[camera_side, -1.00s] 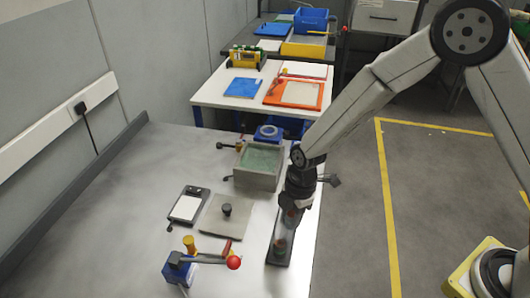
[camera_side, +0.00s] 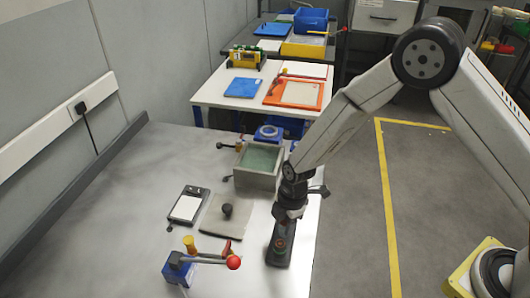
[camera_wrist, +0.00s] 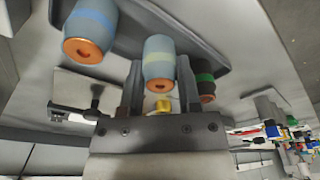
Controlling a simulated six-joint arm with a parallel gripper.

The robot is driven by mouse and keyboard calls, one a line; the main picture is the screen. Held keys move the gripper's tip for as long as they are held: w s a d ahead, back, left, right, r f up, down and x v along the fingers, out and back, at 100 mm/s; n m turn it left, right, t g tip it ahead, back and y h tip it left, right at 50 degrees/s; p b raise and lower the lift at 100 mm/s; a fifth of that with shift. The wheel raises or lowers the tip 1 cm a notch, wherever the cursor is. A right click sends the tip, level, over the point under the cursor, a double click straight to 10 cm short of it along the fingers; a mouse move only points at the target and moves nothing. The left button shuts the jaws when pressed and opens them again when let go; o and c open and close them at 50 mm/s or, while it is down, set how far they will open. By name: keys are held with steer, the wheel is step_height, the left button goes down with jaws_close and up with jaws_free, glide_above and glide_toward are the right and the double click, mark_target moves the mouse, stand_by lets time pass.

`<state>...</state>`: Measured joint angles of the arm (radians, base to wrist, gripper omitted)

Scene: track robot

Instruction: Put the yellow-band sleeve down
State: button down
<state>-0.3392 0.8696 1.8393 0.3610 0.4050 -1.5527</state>
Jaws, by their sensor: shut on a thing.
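In the wrist view the yellow-band sleeve (camera_wrist: 159,62) is a grey-blue barrel with a pale yellow band and a copper-coloured end. My gripper (camera_wrist: 160,72) is shut on it, one finger on each side. A blue-band sleeve (camera_wrist: 91,30) is to its left and a green-band sleeve (camera_wrist: 205,88) is to its right, partly behind a finger. A dark flat holder (camera_wrist: 222,52) lies behind the sleeves. In the side view my gripper (camera_side: 284,215) points down over the dark holder (camera_side: 276,261). I cannot tell whether the held sleeve touches the holder.
A grey bin with green contents (camera_side: 258,163) stands behind the gripper. A grey plate with a black knob (camera_side: 222,217) and a blue clamp with a red ball (camera_side: 190,265) are to the left. The table's right edge is close.

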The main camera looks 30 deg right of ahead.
steer(key=shift+f, duration=0.2)
steer(key=shift+c, duration=1.5)
jaws_free()
steer(key=shift+r, duration=0.2)
step_height(320, 180, up, 12)
steer(key=d, duration=0.1)
steer(key=shift+d, duration=0.35)
steer(key=s+d+r+m+t, duration=0.1)
steer(key=s+d+r+m, duration=0.1)
steer(key=s+d+m, duration=0.4)
steer(key=s+d+r+m+t+h, duration=0.1)
steer(key=s+d+r+m, duration=0.1)
steer(key=s+d+m, duration=0.4)
steer(key=d+m, duration=0.3)
steer(key=m, duration=0.2)
steer(key=shift+s+r+m+t+h, duration=0.25)
steer(key=shift+m+t+h, duration=0.05)
steer(key=shift+m, duration=0.1)
steer(key=shift+d, duration=0.1)
